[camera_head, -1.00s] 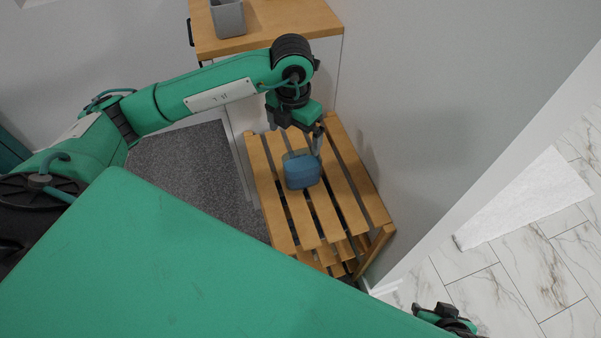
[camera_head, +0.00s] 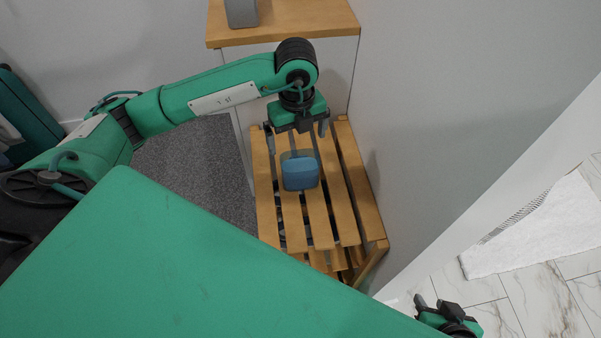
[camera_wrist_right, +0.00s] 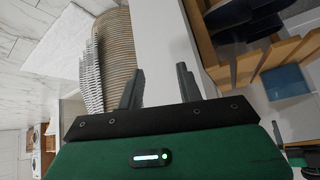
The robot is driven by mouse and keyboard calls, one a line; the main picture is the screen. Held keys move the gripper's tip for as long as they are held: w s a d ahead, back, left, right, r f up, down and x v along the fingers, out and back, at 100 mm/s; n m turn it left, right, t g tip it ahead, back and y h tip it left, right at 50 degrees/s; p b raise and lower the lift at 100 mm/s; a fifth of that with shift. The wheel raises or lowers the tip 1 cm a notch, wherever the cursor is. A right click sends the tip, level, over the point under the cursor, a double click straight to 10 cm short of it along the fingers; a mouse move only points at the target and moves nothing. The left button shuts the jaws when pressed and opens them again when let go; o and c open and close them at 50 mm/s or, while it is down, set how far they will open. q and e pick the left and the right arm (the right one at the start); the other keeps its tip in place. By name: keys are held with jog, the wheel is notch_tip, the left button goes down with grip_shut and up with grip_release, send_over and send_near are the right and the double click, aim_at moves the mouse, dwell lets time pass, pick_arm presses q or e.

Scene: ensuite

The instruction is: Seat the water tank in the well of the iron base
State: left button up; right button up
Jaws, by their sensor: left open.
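A blue, rounded block, which looks like the water tank (camera_head: 300,173), sits on a slatted wooden rack (camera_head: 345,205). A greyish, see-through part shows at its far side. My left gripper (camera_head: 297,133) is open and empty above the rack, just beyond the tank, its fingers spread wide and apart from it. My right gripper (camera_head: 432,302) is at the lower right, away from the rack. In the right wrist view its fingers (camera_wrist_right: 158,88) stand apart with nothing between them. I cannot make out the iron base or its well.
A wood-topped cabinet (camera_head: 285,25) with a grey container (camera_head: 241,12) stands behind the rack. A wall (camera_head: 440,110) closes off the rack's right side. A white mat (camera_head: 540,232) lies on the marble floor. In the right wrist view a blue surface (camera_wrist_right: 286,82) shows by wooden slats.

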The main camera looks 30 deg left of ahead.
aim_at(300, 163)
pick_arm(q)
jog(key=shift+d+f+b, duration=0.15)
jog(key=shift+f+b, duration=0.2)
jog(key=shift+f, duration=2.3)
jog(key=shift+d+f+b, duration=0.1)
jog(key=shift+f+b, duration=0.25)
jog(key=shift+f, duration=2.25)
jog(key=c, duration=1.2)
pick_arm(e)
jog(key=a, duration=0.1)
jog(key=w+a+t+y, duration=0.1)
jog(key=a+t, duration=0.1)
jog(key=shift+w+a+f, duration=0.15)
jog(key=shift+w+a, duration=0.05)
jog(key=shift+w, duration=0.2)
pick_arm(q)
jog(key=shift+r, duration=0.25)
